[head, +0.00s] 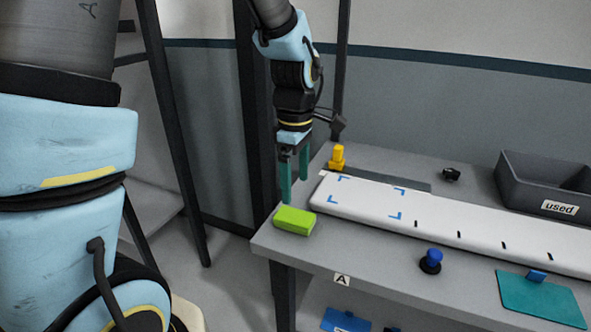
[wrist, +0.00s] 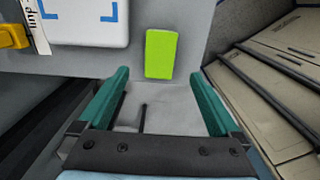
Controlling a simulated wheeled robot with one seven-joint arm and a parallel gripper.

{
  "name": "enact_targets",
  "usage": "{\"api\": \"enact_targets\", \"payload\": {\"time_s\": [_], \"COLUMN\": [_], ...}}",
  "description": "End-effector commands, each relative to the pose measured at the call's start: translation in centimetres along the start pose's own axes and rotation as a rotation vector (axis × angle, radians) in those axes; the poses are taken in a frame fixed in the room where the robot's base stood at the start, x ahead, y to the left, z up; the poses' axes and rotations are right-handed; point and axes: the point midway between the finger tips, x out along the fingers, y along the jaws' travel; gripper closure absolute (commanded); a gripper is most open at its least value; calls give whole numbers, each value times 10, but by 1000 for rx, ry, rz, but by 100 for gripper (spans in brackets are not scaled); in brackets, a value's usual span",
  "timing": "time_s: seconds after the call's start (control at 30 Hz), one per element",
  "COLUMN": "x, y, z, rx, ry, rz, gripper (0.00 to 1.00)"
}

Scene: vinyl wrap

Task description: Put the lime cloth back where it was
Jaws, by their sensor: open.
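The lime cloth (head: 294,220) is a folded bright green block lying on the grey table near its left front corner. It also shows in the wrist view (wrist: 160,54), ahead of the fingers and between their lines. My gripper (head: 293,190) is open and empty, with teal fingers pointing down. It hangs at the table's left end, above and apart from the cloth. In the wrist view the open fingertips (wrist: 160,75) show a gap with floor and table edge beyond.
A long white panel (head: 455,222) with blue corner marks lies right of the cloth. A yellow object (head: 337,157), a blue knob (head: 432,260), a teal cloth (head: 541,299) and a grey bin (head: 535,185) labelled "used" are on the table. An "A" label (head: 342,280) marks the front edge.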

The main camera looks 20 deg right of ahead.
Motion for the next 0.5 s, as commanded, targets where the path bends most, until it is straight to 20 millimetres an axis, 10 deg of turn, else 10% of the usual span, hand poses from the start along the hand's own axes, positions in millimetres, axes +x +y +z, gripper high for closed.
{"api": "enact_targets", "payload": {"time_s": [0.5], "x": [-37], "y": [-1], "z": [-3], "rx": [6], "ry": [0], "rz": [1], "gripper": [1]}}
